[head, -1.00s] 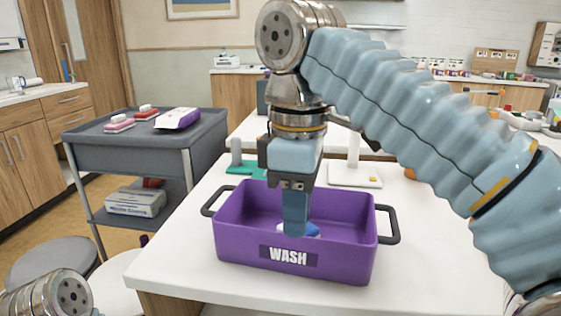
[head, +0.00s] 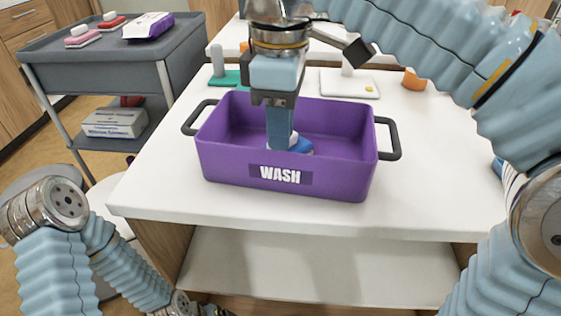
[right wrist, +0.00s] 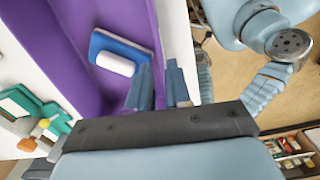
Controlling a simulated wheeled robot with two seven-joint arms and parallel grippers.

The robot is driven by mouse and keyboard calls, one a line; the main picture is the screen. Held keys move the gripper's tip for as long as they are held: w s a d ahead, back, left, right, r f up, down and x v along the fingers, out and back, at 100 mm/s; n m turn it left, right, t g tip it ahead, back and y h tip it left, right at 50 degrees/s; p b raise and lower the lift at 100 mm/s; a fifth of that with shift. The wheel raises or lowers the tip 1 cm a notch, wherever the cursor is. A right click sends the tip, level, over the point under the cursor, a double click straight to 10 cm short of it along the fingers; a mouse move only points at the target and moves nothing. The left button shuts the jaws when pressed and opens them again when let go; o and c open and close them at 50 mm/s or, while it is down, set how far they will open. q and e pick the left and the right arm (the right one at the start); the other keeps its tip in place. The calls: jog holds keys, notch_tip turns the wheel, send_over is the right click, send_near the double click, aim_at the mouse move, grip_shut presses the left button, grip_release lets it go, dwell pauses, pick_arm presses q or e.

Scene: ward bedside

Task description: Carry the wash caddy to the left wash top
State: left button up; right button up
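The purple wash caddy (head: 225,165) stands upright on a white tabletop, its WASH label facing me and a dark handle at each end. It also shows in the right wrist view (right wrist: 70,50). A blue-and-white item (head: 300,146) lies inside it and shows in the right wrist view (right wrist: 118,56). My right gripper (head: 280,148) points down at the caddy's front wall, near the middle. In the right wrist view its two fingers (right wrist: 160,92) are apart, close to the wall; whether they touch it is unclear.
A dark grey cart (head: 110,65) at left holds soap-like items and a purple-white pack (head: 148,25), with a box (head: 115,122) below. Behind the caddy are a green item (head: 226,78), a white board (head: 350,84) and an orange item (head: 414,79). The tabletop's right side is mostly clear.

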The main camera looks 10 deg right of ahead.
aim_at(280, 190)
notch_tip(280, 190, down, 10)
jog(key=shift+r, duration=0.1)
dwell(0.4)
grip_shut()
